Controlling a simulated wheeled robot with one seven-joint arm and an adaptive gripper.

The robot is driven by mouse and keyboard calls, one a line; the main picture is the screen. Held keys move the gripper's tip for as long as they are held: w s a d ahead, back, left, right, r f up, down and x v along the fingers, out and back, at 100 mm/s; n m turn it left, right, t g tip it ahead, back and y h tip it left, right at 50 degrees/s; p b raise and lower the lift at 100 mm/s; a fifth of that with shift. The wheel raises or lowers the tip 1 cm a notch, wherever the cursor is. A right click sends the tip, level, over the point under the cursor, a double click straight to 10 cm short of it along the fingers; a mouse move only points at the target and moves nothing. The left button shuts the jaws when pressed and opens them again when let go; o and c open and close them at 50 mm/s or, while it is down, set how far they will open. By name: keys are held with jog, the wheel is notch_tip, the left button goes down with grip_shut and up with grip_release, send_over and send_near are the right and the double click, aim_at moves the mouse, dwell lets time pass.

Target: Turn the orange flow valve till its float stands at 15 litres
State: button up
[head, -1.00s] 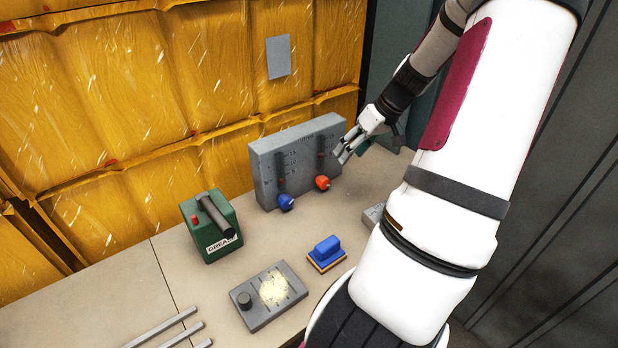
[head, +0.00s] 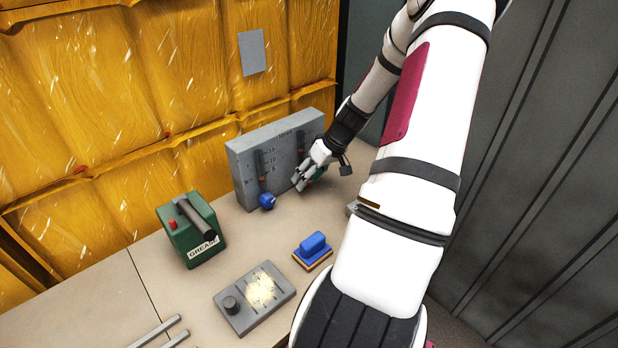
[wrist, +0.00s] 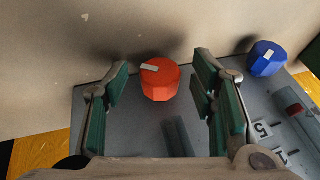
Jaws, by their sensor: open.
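The orange flow valve (wrist: 160,80) is a faceted knob with a white mark on top, low on a grey gauge block (head: 240,170). It shows between my gripper's fingers in the wrist view and is hidden behind my gripper in the head view. My gripper (head: 299,183) is open, its fingers (wrist: 161,84) on either side of the knob with gaps visible. The dark slot (wrist: 178,137) above the orange valve is partly visible; I cannot read its float there. A small red float (head: 301,152) seems to show above my gripper in the head view, its level unreadable.
A blue valve (head: 267,201) sits beside the orange one, under its own scale and red float (wrist: 293,102). A green grease can (head: 190,230), a grey box with a black knob (head: 255,298) and a blue-handled brush (head: 312,248) stand in front. Bare bench lies between them.

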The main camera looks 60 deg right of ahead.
jog(key=c, duration=1.1)
jog(key=shift+c, duration=0.2)
jog(key=shift+p, duration=0.35)
jog(key=shift+s+d+t+y+p, duration=0.1)
jog(key=shift+d+t+y+p, duration=0.15)
jog(key=shift+y+p, duration=0.7)
jog(key=shift+d+f+m+t+y, duration=0.15)
jog(key=shift+m+t+y, duration=0.15)
jog(key=shift+y, duration=0.6)
jog(key=shift+a+f+m+t+y, duration=0.15)
jog(key=shift+m+t+y, duration=0.15)
jog(key=shift+y, duration=0.55)
jog(key=shift+d, duration=0.15)
